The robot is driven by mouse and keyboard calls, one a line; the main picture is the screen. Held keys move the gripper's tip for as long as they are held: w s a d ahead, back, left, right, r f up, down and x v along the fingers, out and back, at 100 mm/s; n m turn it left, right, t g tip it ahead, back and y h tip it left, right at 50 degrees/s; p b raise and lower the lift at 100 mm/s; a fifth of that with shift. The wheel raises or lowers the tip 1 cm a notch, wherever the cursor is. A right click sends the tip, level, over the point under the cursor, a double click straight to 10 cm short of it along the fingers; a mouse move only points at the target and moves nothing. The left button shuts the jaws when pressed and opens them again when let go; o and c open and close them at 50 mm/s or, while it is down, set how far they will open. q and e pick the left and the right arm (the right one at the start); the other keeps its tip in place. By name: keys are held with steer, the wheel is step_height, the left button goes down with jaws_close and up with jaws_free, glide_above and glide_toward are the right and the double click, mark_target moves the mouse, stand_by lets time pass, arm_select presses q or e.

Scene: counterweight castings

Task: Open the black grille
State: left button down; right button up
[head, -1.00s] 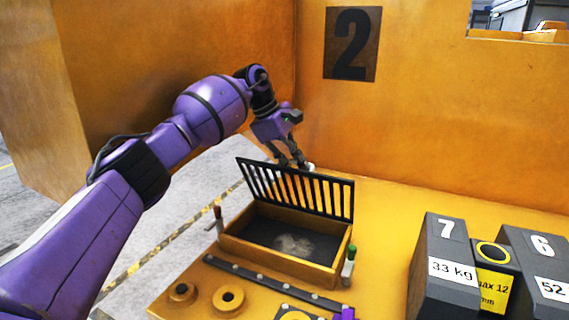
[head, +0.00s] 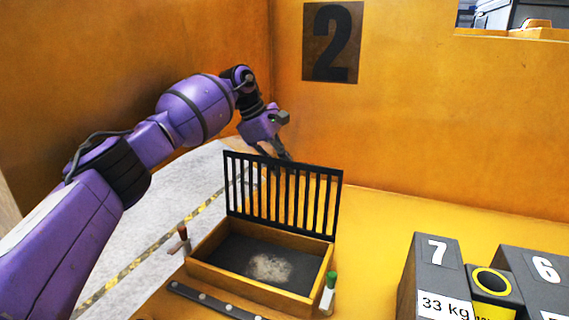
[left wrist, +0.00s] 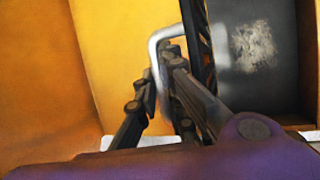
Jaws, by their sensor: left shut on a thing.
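The black grille (head: 283,195) stands raised on the back edge of an open orange box (head: 255,288), roughly upright. Its slats also show edge-on in the left wrist view (left wrist: 199,45). My left gripper (left wrist: 160,75) is shut on the grille's pale grey bent handle (left wrist: 157,40). In the head view my left gripper (head: 282,157) is at the grille's top edge, on its far side, and the grille partly hides it. The handle is hidden there. My right gripper is out of view.
The box has a dark floor with a pale dusty patch (head: 270,268). Dark weight 7 (head: 437,270) and weight 6 (head: 535,275) stand right. An orange wall (head: 420,110) rises behind.

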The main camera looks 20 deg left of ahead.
arm_select(q)
steer(key=shift+w, duration=0.15)
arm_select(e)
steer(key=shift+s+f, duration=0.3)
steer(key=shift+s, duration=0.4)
arm_select(q)
steer(key=c, duration=1.8)
jaws_free()
steer(key=shift+c, duration=0.2)
steer(key=shift+r, duration=0.2)
step_height(320, 180, up, 10)
steer(key=shift+f, duration=0.2)
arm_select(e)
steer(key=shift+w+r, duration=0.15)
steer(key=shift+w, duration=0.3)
